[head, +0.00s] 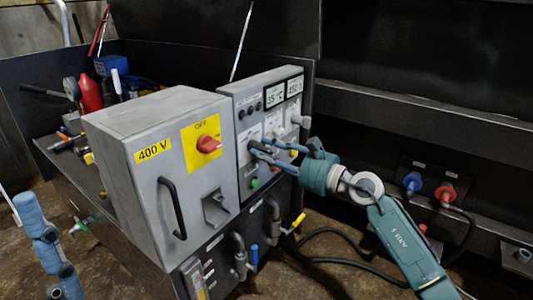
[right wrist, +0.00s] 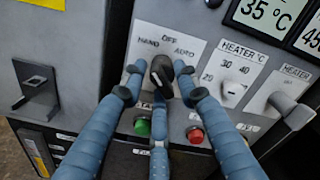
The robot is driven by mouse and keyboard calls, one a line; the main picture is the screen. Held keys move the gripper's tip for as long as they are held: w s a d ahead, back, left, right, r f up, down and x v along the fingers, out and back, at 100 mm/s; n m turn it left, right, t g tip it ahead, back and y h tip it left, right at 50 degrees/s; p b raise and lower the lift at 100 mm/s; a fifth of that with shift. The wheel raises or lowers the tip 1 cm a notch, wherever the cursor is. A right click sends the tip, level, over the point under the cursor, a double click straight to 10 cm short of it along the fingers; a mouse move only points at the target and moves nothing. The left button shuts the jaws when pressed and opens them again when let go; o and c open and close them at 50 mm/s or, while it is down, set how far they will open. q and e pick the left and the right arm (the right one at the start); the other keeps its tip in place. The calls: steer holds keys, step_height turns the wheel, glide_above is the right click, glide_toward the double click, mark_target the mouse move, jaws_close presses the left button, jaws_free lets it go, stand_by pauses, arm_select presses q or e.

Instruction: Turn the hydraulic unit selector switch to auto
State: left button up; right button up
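The hydraulic unit selector switch (right wrist: 162,72) is a black knob on a light plate marked HAND, OFF and AUTO in the right wrist view. Its pointing direction is unclear. My right gripper (right wrist: 158,84) has its blue, dark-tipped fingers spread around the knob: one left, one right, one below. The left fingertip looks slightly apart from the knob; I cannot tell whether the others touch. In the head view my right gripper (head: 255,150) is at the control panel (head: 253,95), and its fingers hide the switch. Part of my left gripper (head: 45,240) shows at lower left, away from the panel.
A grey box (head: 145,140) with a red OFF switch (head: 208,144) and black handle stands left of the panel. A green button (right wrist: 142,126) and red button (right wrist: 194,134) sit below the switch. Heater knobs (right wrist: 232,92) are at right. Cables and pipes lie below.

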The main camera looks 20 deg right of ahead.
steer(key=shift+f, duration=0.1)
jaws_close()
steer(key=shift+a, duration=0.1)
